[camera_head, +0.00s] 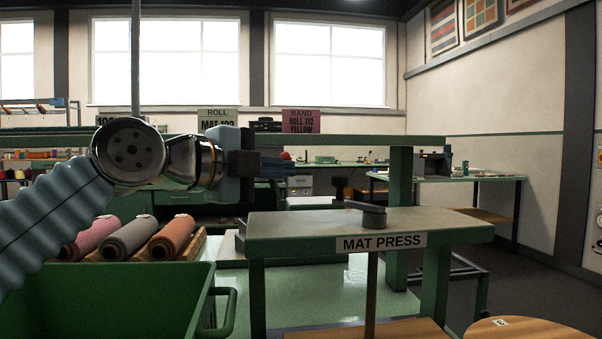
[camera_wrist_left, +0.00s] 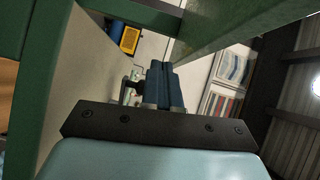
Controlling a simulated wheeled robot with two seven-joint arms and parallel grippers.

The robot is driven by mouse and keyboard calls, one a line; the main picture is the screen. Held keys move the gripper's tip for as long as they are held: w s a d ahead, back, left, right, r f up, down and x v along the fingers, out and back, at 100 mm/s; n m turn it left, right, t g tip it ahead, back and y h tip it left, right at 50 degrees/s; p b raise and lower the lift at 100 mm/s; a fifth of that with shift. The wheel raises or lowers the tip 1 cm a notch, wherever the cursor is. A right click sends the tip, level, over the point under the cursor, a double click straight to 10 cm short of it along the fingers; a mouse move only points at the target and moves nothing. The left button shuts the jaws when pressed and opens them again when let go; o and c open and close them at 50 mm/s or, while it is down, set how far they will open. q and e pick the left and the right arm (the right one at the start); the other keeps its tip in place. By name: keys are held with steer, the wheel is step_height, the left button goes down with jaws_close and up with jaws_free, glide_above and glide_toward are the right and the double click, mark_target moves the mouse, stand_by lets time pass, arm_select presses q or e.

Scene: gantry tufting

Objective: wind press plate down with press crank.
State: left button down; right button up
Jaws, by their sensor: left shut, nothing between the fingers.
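The mat press (camera_head: 285,226) is a green bench with a grey top and a "MAT PRESS" label. The dark press crank (camera_head: 373,214) sits on its top, its arm reaching left to an upright knob (camera_head: 340,187). A thin screw (camera_head: 371,290) runs down below the top to a wooden board (camera_head: 385,330), perhaps the press plate, cut by the frame edge. My left gripper (camera_head: 300,171) is above the press top, left of the knob and apart from it. Its dark fingers (camera_wrist_left: 163,86) are shut and empty. My right gripper is out of view.
A green bin (camera_head: 110,300) stands at the lower left, with pink, grey and orange rolls (camera_head: 172,237) behind it. A green beam (camera_head: 420,141) crosses behind my gripper, on a post (camera_head: 399,180). A round wooden top (camera_head: 520,329) is at the lower right.

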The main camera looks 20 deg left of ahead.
arm_select(q)
steer(key=s+a, duration=0.1)
steer(key=a, duration=0.4)
steer(key=s+d+n, duration=0.2)
steer(key=s+d+n+y, duration=0.1)
steer(key=s+d+n, duration=0.1)
steer(key=n, duration=0.1)
steer(key=s+d+n+y+b, duration=0.1)
steer(key=d+n, duration=0.1)
steer(key=n, duration=0.1)
steer(key=shift+s+f, duration=0.3)
steer(key=shift+s, duration=0.1)
steer(key=s+d+r+n+t+y+b, duration=0.1)
steer(key=s+d+n+y, duration=0.35)
steer(key=s+n, duration=0.55)
steer(key=n, duration=0.3)
glide_toward(335, 180)
steer(key=shift+t+h, duration=0.25)
steer(key=shift+t, duration=0.05)
steer(key=w, duration=0.2)
steer(key=w+f, duration=0.1)
steer(key=w, duration=0.1)
steer(key=w+d, duration=0.1)
steer(key=w, duration=0.1)
steer(key=shift+w+f+p, duration=0.25)
steer(key=shift+f+p, duration=0.05)
steer(key=shift+p, duration=0.05)
steer(key=shift+w+a, duration=0.1)
steer(key=shift+w, duration=0.35)
